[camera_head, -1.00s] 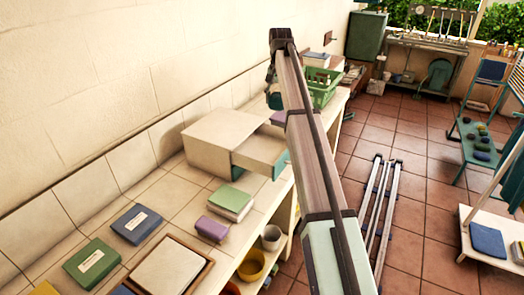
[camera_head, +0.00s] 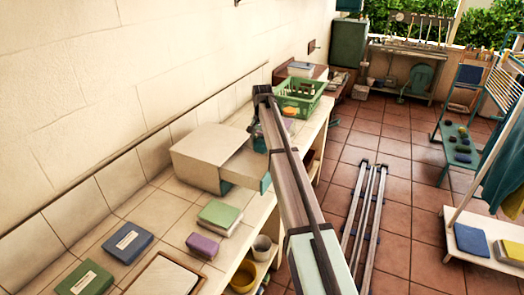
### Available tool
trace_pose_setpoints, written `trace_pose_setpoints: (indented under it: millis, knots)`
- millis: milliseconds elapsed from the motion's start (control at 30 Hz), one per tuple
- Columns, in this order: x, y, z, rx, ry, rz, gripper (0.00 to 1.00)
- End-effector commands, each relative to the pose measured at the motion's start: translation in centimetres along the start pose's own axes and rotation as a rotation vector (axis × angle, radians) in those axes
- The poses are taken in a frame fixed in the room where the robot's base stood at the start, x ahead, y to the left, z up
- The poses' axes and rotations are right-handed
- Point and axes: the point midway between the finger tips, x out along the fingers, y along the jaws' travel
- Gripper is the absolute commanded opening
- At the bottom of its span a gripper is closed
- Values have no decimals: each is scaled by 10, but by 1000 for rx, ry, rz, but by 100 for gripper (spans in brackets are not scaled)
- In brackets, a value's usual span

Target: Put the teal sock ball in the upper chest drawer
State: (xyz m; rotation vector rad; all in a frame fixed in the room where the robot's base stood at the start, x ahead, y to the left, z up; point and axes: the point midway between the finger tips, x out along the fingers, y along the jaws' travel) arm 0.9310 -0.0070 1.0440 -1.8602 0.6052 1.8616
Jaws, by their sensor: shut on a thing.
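The white chest (camera_head: 205,150) stands on the long counter against the wall. One drawer (camera_head: 240,170) is pulled out toward the right, with a teal front (camera_head: 265,183); it looks like the upper one, and I cannot see the level below clearly. My gripper (camera_head: 257,138) is at the far end of my arm, beside the far side of the open drawer. It is shut on a small teal thing, which seems to be the teal sock ball; the arm mostly hides it. I cannot tell its exact height above the drawer.
A green basket (camera_head: 302,97) with an orange thing stands just beyond my gripper. Green (camera_head: 219,217) and purple (camera_head: 203,246) blocks and a blue book (camera_head: 127,243) lie on the near counter. Pots stand on a shelf below. The tiled floor at right holds a folded rack (camera_head: 364,215).

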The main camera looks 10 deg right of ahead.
Motion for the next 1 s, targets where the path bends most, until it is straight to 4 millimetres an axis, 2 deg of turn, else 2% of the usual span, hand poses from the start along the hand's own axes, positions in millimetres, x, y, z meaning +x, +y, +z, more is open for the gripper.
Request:
trace_pose_setpoints:
  millis: [233,500,900,933,1000]
  knots:
    - [14,0,0,0,0,0,32]
    - [46,0,0,0,0,0,32]
    - [53,0,0,0,1,-1,32]
    - [54,0,0,0,1,-1,69]
    - [53,0,0,0,1,-1,91]
